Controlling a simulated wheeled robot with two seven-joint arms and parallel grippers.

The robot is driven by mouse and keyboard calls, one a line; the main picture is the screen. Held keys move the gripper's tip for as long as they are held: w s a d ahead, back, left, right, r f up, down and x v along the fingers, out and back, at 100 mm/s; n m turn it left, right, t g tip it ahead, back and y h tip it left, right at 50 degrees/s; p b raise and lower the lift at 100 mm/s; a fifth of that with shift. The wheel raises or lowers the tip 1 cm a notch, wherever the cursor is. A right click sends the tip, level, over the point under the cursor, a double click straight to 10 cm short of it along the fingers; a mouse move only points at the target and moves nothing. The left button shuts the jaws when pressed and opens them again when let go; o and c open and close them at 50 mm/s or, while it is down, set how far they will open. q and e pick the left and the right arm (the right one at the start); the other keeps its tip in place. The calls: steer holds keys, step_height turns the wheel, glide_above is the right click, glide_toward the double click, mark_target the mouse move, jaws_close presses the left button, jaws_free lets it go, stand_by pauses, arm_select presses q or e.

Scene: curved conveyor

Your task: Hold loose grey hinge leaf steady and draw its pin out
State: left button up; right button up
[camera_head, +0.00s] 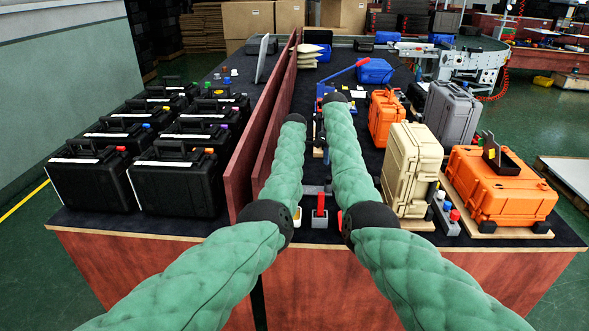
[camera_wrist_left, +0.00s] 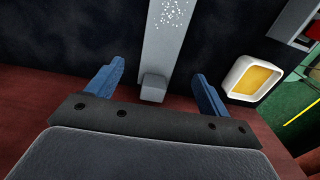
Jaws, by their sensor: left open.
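A slim grey strip (camera_wrist_left: 163,50) with a small grey block (camera_wrist_left: 153,88) at its near end lies on the dark mat in the left wrist view. It may be the hinge leaf; no pin can be made out. My left gripper (camera_wrist_left: 158,88) is open, its blue fingers apart on either side of the block, with clear gaps. In the head view a grey piece (camera_head: 316,189) lies between my two arms, and my left gripper is hidden by its own arm. My right gripper is mostly hidden behind its arm, so its jaws cannot be read.
A white dish with a yellow inside (camera_wrist_left: 255,77) lies near the table's front edge. A red-topped part (camera_head: 320,204) stands beside it. A dark red divider (camera_head: 240,190) runs along the left. Beige (camera_head: 411,165) and orange (camera_head: 502,188) cases stand on the right.

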mark_target(305, 186)
arm_select(q)
steer(key=shift+f, duration=3)
steer(key=shift+c, duration=0.2)
steer(key=c, duration=1.3)
